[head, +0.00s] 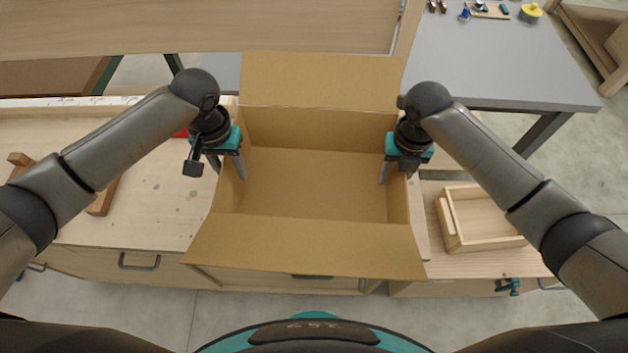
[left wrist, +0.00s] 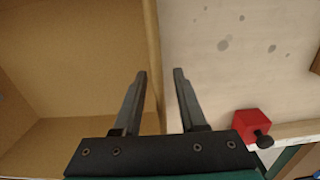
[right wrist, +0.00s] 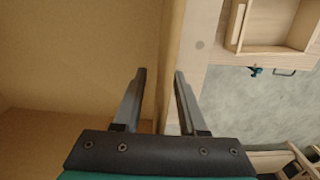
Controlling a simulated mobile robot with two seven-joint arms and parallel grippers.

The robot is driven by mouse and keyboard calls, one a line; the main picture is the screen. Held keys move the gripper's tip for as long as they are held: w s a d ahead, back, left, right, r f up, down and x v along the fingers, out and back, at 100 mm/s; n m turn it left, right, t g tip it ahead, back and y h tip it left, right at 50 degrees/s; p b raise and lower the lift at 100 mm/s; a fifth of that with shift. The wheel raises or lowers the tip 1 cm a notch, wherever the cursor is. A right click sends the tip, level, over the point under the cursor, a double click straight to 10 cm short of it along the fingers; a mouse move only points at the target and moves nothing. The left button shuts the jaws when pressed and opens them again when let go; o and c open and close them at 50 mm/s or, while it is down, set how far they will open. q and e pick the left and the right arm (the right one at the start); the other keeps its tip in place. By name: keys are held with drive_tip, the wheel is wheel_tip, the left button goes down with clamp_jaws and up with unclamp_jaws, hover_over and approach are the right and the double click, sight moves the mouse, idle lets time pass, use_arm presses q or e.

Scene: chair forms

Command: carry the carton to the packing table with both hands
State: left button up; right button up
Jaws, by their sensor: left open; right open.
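The carton (head: 318,185) is an open, empty brown cardboard box with its far and near flaps folded out. It stands upright on the pale wooden workbench (head: 140,205). My left gripper (head: 229,174) is open at the carton's left wall, and my right gripper (head: 397,176) is open at its right wall. In the left wrist view, the wall's rim (left wrist: 152,60) runs between the open fingers. In the right wrist view, the rim (right wrist: 171,60) also lies between the fingers. Any finger contact with the walls cannot be told.
A grey-topped table (head: 490,65) stands behind at the right, with small items and a yellow object (head: 530,13) at its far edge. A wooden tray (head: 480,217) lies right of the carton. A red block (left wrist: 252,124) is on the left. A wooden panel (head: 200,25) spans the back.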

use_arm(q)
drive_tip(key=shift+f, duration=0.35)
use_arm(e)
drive_tip(key=shift+f, duration=0.35)
use_arm(q)
clamp_jaws()
use_arm(e)
clamp_jaws()
idle(0.7)
